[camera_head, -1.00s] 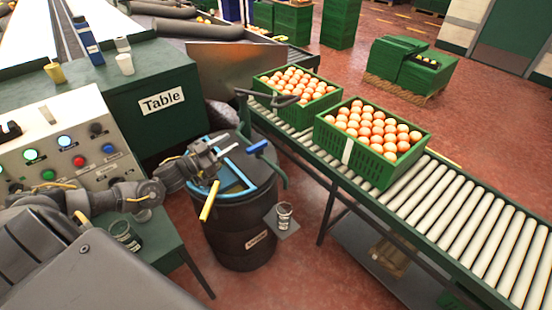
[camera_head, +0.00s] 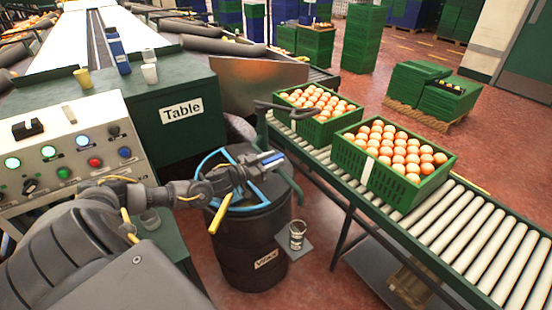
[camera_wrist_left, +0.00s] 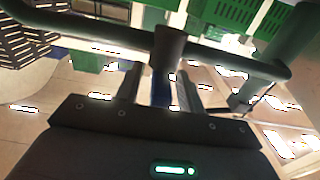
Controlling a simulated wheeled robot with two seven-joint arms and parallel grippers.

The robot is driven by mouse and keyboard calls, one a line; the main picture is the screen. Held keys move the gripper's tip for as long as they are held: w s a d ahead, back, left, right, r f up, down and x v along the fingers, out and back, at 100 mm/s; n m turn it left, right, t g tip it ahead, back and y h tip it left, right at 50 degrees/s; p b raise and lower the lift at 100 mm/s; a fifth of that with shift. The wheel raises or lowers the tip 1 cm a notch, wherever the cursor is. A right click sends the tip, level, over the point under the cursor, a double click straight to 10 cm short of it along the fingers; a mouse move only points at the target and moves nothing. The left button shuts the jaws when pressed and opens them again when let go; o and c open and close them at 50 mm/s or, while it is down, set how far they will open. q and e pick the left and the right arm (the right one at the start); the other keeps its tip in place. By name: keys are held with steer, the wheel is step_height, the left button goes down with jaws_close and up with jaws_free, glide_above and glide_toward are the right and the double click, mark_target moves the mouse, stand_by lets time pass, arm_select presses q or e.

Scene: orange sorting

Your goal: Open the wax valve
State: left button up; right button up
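The wax barrel (camera_head: 247,240) is dark and stands left of the conveyor, with a light-blue ring and frame (camera_head: 212,160) on top. A bent green pipe (camera_head: 292,181) with the blue valve handle (camera_head: 271,155) rises at its right side. My left gripper (camera_head: 266,161) is at the handle and partly covers it. In the left wrist view its two fingers (camera_wrist_left: 160,92) stand apart, with the blue handle (camera_wrist_left: 158,86) between them. The dark pipe (camera_wrist_left: 95,28) and valve stem (camera_wrist_left: 170,45) lie just beyond. Contact with the handle is unclear. My right gripper is not in view.
A glass (camera_head: 297,235) stands on a small shelf (camera_head: 290,246) at the barrel's right. A button panel (camera_head: 75,155) is on the left. Green crates of oranges (camera_head: 385,187) sit on the roller conveyor (camera_head: 470,225). A green table box (camera_head: 170,85) stands behind.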

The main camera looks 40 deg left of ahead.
arm_select(q)
steer(key=shift+w+d, duration=0.25)
steer(key=shift+w, duration=0.45)
jaws_close()
